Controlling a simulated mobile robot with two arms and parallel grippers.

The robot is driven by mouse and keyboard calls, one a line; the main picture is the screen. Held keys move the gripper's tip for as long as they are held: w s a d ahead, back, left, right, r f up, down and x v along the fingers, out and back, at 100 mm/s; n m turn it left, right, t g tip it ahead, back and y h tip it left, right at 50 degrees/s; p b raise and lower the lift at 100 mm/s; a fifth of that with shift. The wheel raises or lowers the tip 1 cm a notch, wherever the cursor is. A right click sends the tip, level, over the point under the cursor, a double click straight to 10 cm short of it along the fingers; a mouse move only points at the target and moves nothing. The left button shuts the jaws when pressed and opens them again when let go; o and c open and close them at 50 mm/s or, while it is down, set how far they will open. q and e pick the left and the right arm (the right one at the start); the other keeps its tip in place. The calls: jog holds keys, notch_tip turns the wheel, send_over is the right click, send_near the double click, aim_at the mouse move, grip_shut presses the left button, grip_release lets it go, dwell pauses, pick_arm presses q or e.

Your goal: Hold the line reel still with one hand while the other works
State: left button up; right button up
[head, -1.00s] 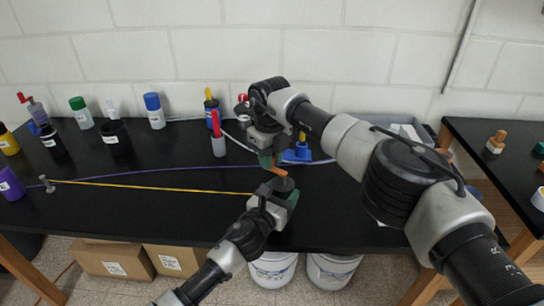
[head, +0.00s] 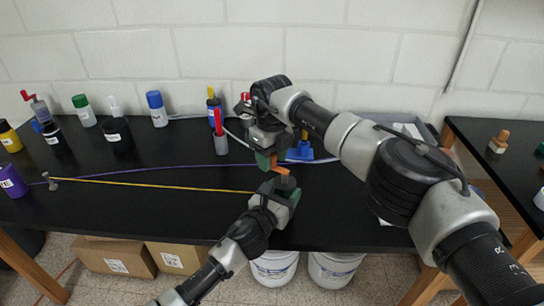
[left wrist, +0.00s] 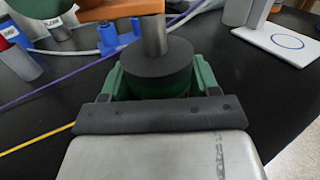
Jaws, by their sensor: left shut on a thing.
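The line reel is a dark round drum (left wrist: 158,78) with a grey shaft (left wrist: 154,36) rising from its top. My left gripper (head: 281,190) is shut around the drum, its green fingers on both sides in the left wrist view (left wrist: 158,88). An orange bar (head: 280,171) sits above the reel and shows at the top of the left wrist view (left wrist: 120,9). My right gripper (head: 273,160) is just above, close to the bar; its grip on it is unclear. A yellow line (head: 160,185) runs from the reel to a small grey post (head: 52,184) at left.
A purple cord (head: 150,172) crosses the black table behind the yellow line. Bottles and cups, such as a black cup (head: 117,137), stand at the back left. A blue fixture (head: 302,151) is behind my right gripper. The table front left of the reel is clear.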

notch_tip(320, 180, up, 12)
dwell(0.6)
dwell(1.0)
pick_arm(q)
jog(key=o, duration=1.1)
jog(key=shift+c, duration=0.2)
